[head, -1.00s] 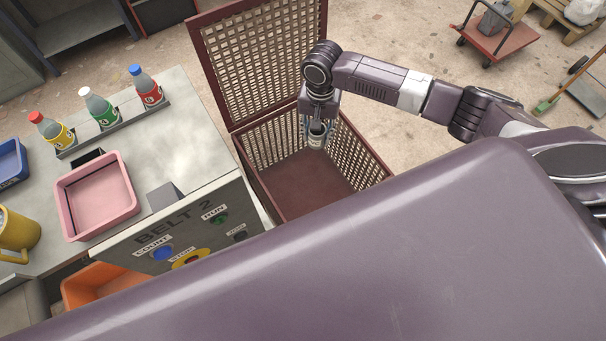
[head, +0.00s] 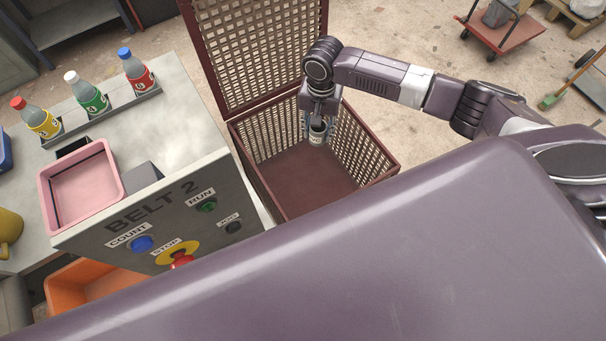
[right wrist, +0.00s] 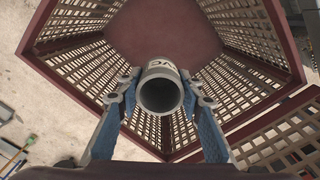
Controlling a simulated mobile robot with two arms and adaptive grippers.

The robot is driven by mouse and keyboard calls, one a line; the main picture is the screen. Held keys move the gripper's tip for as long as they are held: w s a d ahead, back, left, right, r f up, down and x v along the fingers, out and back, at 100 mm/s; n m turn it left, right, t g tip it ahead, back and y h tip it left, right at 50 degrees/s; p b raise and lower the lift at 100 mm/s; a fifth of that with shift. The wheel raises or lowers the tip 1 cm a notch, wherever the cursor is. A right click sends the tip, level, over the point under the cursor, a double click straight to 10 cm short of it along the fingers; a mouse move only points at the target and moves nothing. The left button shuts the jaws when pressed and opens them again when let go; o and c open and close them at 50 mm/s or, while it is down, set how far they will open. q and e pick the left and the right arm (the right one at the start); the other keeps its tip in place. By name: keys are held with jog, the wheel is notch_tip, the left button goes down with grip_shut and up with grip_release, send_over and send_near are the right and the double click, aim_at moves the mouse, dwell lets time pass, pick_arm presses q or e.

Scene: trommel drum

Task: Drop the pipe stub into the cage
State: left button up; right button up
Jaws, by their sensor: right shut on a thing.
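The pipe stub (head: 317,134) is a short grey hollow cylinder with dark lettering. My right gripper (head: 316,127) is shut on it and holds it over the open cage. In the right wrist view the stub (right wrist: 160,92) sits between the blue fingers of the gripper (right wrist: 160,98), its open end toward the camera. The cage (head: 290,190) is a dark red box with lattice walls and a solid floor; its lattice lid (head: 255,50) stands raised at the back. The cage floor also shows in the right wrist view (right wrist: 165,35), bare where visible. My left gripper is not in view.
A grey counter marked BELT 2 (head: 165,205) with buttons stands left of the cage. It bears a pink tray (head: 80,187) and several capped bottles (head: 92,95). An orange bin (head: 95,283) is below. A red cart (head: 505,35) stands far right. My own purple body hides the foreground.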

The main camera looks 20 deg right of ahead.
jog(key=shift+r, duration=0.1)
jog(key=o, duration=1.1)
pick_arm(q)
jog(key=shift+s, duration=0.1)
pick_arm(e)
jog(key=shift+o, duration=0.2)
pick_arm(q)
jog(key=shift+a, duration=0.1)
pick_arm(e)
notch_tip(320, 180, up, 12)
